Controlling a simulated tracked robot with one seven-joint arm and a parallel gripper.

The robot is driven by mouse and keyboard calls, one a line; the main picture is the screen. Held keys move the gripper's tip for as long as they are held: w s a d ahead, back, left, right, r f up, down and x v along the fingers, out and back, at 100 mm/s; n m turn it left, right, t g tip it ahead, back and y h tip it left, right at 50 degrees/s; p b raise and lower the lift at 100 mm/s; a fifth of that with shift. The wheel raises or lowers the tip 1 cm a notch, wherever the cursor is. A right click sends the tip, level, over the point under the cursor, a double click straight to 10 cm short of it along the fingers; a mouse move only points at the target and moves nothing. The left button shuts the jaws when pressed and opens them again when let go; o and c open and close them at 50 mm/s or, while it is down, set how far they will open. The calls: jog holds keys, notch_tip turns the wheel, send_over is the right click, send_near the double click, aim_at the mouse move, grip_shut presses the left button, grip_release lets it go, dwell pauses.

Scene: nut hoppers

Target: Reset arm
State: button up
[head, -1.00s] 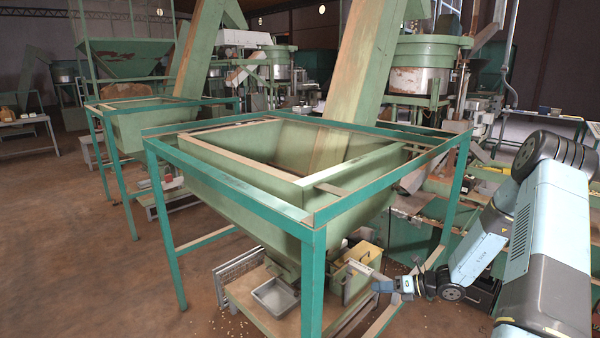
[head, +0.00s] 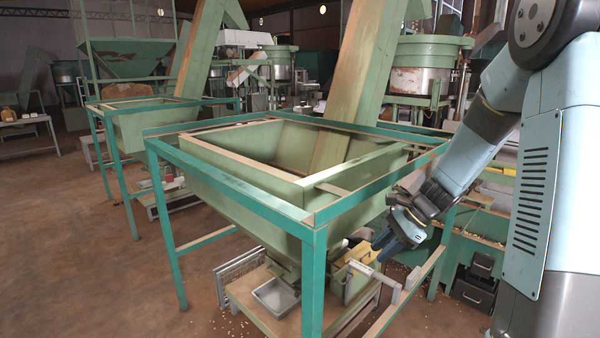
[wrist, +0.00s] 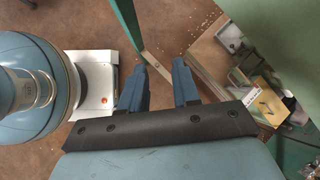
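My gripper (head: 384,243) is beside the right side of the near green hopper (head: 240,195), below its rim. In the wrist view its two blue fingers (wrist: 160,82) stand apart, with nothing between them but floor and a strip of frame beyond. The gripper is open and empty. My arm comes in from the right edge of the head view, bends high up and slopes down left to the gripper.
The hopper's teal frame (head: 313,275) has a post and rails close to my gripper. A yellow box (head: 362,253) and a grey tray (head: 275,297) are on a low stand beneath. Dark boxes (head: 473,293) stand at right. Open floor (head: 95,265) lies left.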

jog(key=s+d+r+n+t+h, duration=0.2)
jog(key=s+r+n+t+h, duration=0.3)
jog(key=s+r+n, duration=1)
jog(key=shift+s+r+n+h, duration=0.3)
jog(key=shift+s+r+h, duration=1.35)
jog(key=shift+s, duration=2.1)
jog(key=shift+r+y, duration=0.4)
jog(key=shift+y, duration=0.05)
jog(key=shift+s, duration=0.1)
